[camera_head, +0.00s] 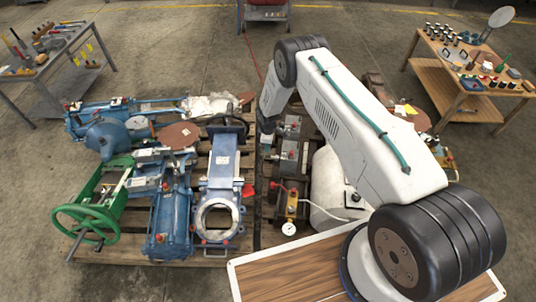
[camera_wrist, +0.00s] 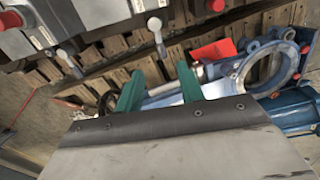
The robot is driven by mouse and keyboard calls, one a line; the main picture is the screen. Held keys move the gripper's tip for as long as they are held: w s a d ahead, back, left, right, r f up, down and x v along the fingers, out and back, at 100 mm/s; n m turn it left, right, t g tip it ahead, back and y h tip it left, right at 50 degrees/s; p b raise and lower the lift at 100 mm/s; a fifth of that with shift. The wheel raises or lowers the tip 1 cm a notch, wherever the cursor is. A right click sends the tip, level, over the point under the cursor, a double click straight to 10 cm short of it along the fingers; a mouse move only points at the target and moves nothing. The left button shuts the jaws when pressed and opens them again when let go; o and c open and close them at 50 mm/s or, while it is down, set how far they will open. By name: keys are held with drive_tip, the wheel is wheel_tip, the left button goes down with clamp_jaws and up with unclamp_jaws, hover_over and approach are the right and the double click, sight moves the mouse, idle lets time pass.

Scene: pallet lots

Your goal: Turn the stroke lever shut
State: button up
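In the wrist view, two grey levers with round hubs stick out from grey boxes. One lever (camera_wrist: 159,37) hangs just beyond my gripper's fingertips, roughly in line with the gap. The other lever (camera_wrist: 72,64) is to the left, beside a red-buttoned box. I cannot tell which is the stroke lever. My gripper (camera_wrist: 160,72) has two green fingers standing apart, with no object seen held between them. Whether a finger touches the lever is unclear. In the head view the grey boxes (camera_head: 290,150) stand on the pallet, right of my wrist; the levers are too small to make out.
A blue gate valve (camera_head: 222,175) with a round opening lies left of my wrist; its red tag (camera_wrist: 214,51) shows near my right finger. A green handwheel (camera_head: 85,228) and blue cylinder (camera_head: 168,222) are further left. A yellow unit with a gauge (camera_head: 289,228) sits nearer me.

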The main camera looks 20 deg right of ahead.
sight(271, 157)
drive_tip(key=f, duration=0.8)
drive_tip(key=shift+w+d, duration=0.1)
drive_tip(key=shift+w, duration=0.1)
clamp_jaws()
